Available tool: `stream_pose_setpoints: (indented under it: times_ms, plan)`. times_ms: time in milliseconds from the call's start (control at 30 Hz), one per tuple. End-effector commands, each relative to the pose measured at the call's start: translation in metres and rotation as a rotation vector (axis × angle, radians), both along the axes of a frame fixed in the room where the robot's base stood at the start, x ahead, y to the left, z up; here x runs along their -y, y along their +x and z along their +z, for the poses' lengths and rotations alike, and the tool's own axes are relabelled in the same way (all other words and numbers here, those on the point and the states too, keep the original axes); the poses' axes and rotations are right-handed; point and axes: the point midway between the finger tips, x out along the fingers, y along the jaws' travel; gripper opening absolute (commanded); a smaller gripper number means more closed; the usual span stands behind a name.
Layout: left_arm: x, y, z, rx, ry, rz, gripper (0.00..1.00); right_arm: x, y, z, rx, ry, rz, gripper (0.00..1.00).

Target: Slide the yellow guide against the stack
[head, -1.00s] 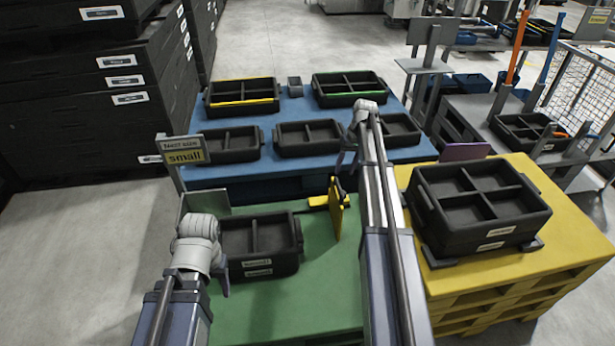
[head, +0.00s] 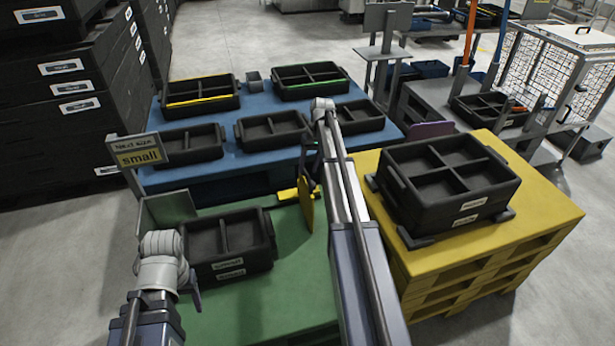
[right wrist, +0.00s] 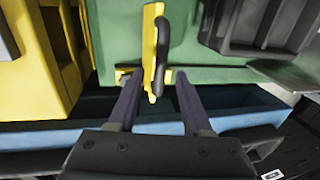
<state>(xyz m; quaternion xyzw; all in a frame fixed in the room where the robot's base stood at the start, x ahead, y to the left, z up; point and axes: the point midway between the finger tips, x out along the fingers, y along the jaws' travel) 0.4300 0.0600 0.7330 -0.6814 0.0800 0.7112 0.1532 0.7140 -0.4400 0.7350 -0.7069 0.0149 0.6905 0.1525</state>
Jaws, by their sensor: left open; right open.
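The yellow guide (head: 306,204) is an upright plate on the green pallet top (head: 262,300), with a yellow base piece (head: 288,194) beside it. The stack of black divided trays (head: 228,268) stands to its left; a strip of green shows between them. My right gripper (head: 311,168) is at the guide, partly hidden by my arm. In the right wrist view the open right gripper (right wrist: 157,76) has its fingers on either side of the guide's dark handle (right wrist: 162,48), apart from it. My left gripper (head: 190,288) is open by the stack's front left corner.
A blue table (head: 225,173) behind holds several black trays. A yellow pallet (head: 425,243) on the right carries another stack of black trays (head: 450,195). A "small" sign (head: 139,157) and a grey plate (head: 170,207) stand at the green pallet's left.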

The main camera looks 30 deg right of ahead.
Motion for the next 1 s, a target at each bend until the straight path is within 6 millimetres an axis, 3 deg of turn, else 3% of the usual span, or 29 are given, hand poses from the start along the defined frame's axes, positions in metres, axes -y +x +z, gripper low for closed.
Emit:
stream_pose_setpoints:
  times_ms: [100, 433, 867, 1000]
  plan:
    - [-0.0001, 0.0000, -0.0144, 0.000, 0.000, 0.000, 0.62, -0.0024, 0.0006, -0.0144, 0.000, 0.000, 0.000, 0.50]
    - [0.0000, 0.0000, -0.0149, 0.000, 0.000, 0.000, 0.62, -0.0034, 0.0009, -0.0149, 0.000, 0.000, 0.000, 0.50]
    - [0.0000, 0.0000, -0.0149, 0.000, 0.000, 0.000, 0.62, -0.0033, 0.0009, -0.0149, 0.000, 0.000, 0.000, 0.02]
    - [0.0000, 0.0000, -0.0150, 0.000, 0.000, 0.000, 0.62, -0.0032, 0.0009, -0.0149, 0.000, 0.000, 0.000, 0.00]
